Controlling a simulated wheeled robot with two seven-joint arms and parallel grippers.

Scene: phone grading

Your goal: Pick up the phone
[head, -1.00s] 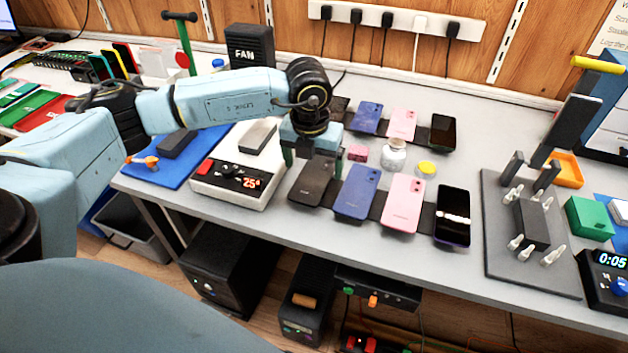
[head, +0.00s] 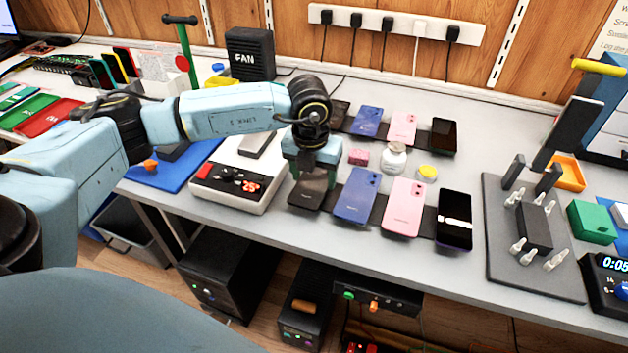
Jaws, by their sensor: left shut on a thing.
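Phones lie in two rows on dark strips on the grey bench. In the front row are a black phone (head: 306,194) at the left end, a blue phone (head: 357,197), a pink phone (head: 404,207) and a dark-screened phone (head: 454,218). My left gripper (head: 315,182) points down at the black phone and is shut on it. My right gripper is not in view.
A white box with a red number display (head: 222,194) stands left of the black phone. A pink block (head: 358,157), a white jar (head: 394,157) and a yellow-lidded pot (head: 427,172) stand between the rows. A dark fixture board (head: 513,266) lies to the right.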

